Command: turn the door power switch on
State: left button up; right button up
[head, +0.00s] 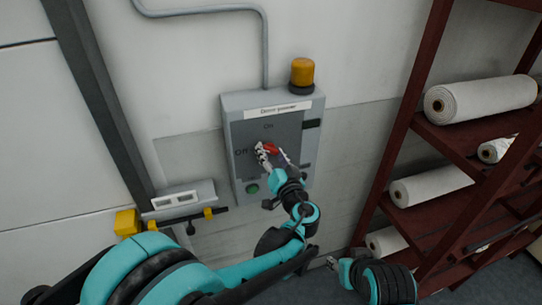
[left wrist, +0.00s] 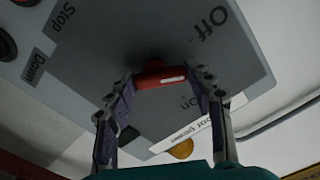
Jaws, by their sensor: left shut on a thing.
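The door power box (head: 228,115) is a grey wall panel labelled "Door power", with "On" at the top and "Off" at the left of its dark plate. The red switch handle (head: 271,148) sits in the middle of the plate. My left gripper (head: 268,153) is shut on it. In the left wrist view the handle (left wrist: 158,75) lies between the two fingertips (left wrist: 164,80), a white mark on its face. Its exact angle is hard to tell. My right gripper (head: 333,262) shows only small at the bottom, its jaws unclear.
An orange lamp (head: 302,73) stands on the box top, and a grey conduit (head: 265,45) runs up the wall. A green button (head: 252,188) is low on the box. A dark red rack (head: 400,130) with white rolls (head: 480,100) stands at the right.

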pick_arm(q)
jog(key=m+b, duration=0.1)
jog(key=m, duration=0.5)
jog(key=shift+d, duration=0.1)
jog(key=m, duration=0.5)
jog(key=shift+d+r+m+b, duration=0.1)
jog(key=shift+d+m+b, duration=0.05)
jog(key=shift+m+b, duration=0.15)
jog(key=shift+w, duration=0.1)
jog(key=o, duration=1.1)
jog(key=shift+o, duration=0.2)
jog(key=v, duration=0.7)
jog(key=shift+s, duration=0.25)
